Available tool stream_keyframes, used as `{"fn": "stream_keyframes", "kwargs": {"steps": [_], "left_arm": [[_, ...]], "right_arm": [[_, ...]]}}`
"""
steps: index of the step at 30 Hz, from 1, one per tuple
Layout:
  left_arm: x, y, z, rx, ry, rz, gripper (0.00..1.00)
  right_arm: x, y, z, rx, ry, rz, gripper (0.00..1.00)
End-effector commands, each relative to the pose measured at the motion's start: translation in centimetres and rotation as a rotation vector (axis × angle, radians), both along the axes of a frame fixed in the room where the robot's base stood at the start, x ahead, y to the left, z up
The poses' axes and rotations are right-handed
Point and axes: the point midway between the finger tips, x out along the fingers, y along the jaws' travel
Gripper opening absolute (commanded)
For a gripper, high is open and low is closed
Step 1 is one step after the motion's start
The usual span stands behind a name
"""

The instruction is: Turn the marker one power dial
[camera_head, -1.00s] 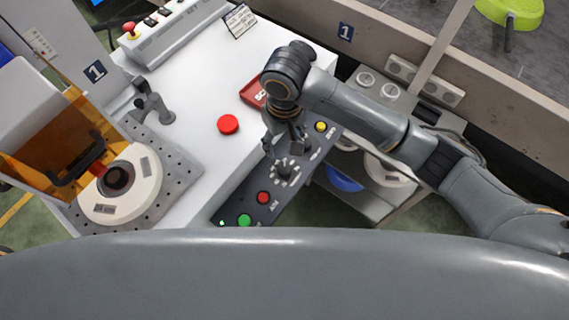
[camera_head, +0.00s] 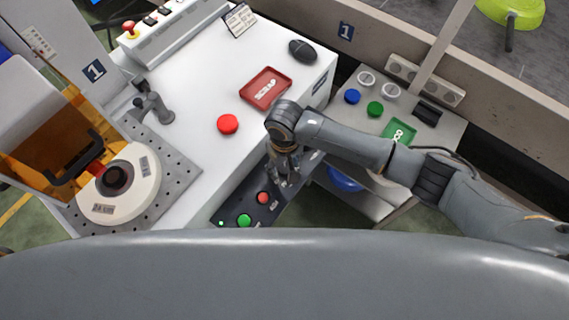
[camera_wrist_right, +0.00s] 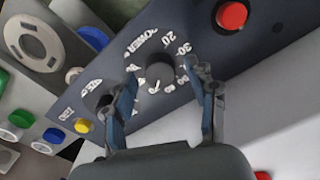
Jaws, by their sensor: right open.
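The power dial (camera_wrist_right: 160,73) is a dark round knob with white numbers and the word POWER around it. It sits on the dark control panel (camera_head: 254,209) along the front of the white bench marked 1. My right gripper (camera_head: 284,177) points down over this panel and hides the dial in the head view. In the right wrist view my right gripper (camera_wrist_right: 162,76) is open, with one finger on each side of the dial. A gap shows beside the knob; I cannot tell the fingers' height above the panel. My left gripper is not in view.
The panel has a red button (camera_head: 263,197), a green button (camera_head: 245,220) and a yellow button (camera_wrist_right: 83,126). A red scrap tray (camera_head: 266,88) and large red button (camera_head: 228,124) are on the bench. A side shelf holds blue and green caps (camera_head: 375,108).

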Motion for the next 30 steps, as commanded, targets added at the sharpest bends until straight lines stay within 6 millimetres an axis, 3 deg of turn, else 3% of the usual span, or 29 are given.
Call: {"fn": "stream_keyframes", "kwargs": {"steps": [7, 15, 30], "left_arm": [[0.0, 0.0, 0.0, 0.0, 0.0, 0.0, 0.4], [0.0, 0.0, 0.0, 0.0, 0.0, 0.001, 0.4], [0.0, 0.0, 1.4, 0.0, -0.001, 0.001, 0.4]], "right_arm": [[0.0, 0.0, -0.1, 0.0, 0.0, 0.0, 0.57], [0.0, 0.0, -0.1, 0.0, 0.0, 0.0, 0.03], [-0.1, 0.0, 0.2, -0.002, 0.003, 0.124, 0.02]]}}
